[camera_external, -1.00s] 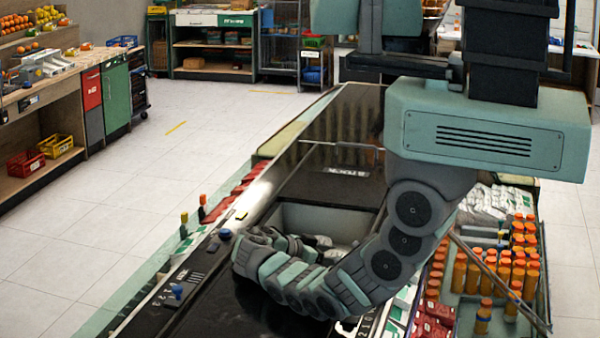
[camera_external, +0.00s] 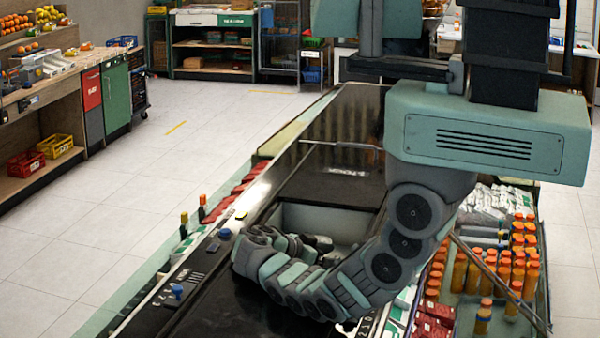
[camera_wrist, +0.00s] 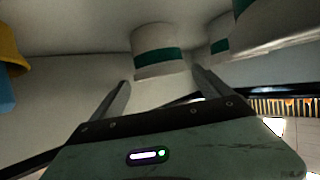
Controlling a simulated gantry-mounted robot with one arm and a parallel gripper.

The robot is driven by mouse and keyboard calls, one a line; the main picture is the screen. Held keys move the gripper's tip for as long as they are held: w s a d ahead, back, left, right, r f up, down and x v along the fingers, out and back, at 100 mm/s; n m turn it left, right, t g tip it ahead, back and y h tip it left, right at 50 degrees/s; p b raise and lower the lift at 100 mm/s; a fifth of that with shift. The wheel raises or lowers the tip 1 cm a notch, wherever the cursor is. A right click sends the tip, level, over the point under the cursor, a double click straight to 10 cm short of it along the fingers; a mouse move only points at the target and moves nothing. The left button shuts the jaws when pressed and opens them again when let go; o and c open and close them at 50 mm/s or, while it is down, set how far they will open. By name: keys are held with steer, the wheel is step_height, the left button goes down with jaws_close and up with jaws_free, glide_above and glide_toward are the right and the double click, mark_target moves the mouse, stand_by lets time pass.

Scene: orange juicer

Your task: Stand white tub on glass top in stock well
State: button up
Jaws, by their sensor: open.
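A white tub with a green band (camera_wrist: 158,50) shows in the wrist view, just beyond and between my fingertips. My gripper (camera_wrist: 162,82) is open, its two fingers apart, and nothing is clamped between them. I cannot tell how deep the tub sits relative to the fingertips. In the external view my gripper (camera_external: 318,243) reaches into the pale-walled stock well (camera_external: 345,222); my wrist and arm hide much of the well and the tubs. The dark glass top (camera_external: 340,183) lies just behind the well.
Two more green-banded white tubs, one smaller (camera_wrist: 221,46) and one large and close (camera_wrist: 275,25), stand to the right in the wrist view. A yellow and blue object (camera_wrist: 8,60) is at the left edge. Orange-capped bottles (camera_external: 510,265) crowd the right side.

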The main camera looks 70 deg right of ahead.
steer(key=shift+s+f+p, duration=0.1)
steer(key=shift+f+p, duration=0.35)
steer(key=shift+p, duration=0.4)
steer(key=shift+a+r+p, duration=0.1)
steer(key=shift+r+p, duration=0.25)
steer(key=shift+p, duration=0.1)
steer(key=b+v, duration=0.2)
steer(key=v, duration=0.4)
steer(key=shift+w, duration=0.25)
steer(key=shift+w+a+r, duration=0.25)
steer(key=shift+a+r, duration=0.2)
steer(key=shift+r, duration=0.05)
steer(key=shift+r, duration=0.1)
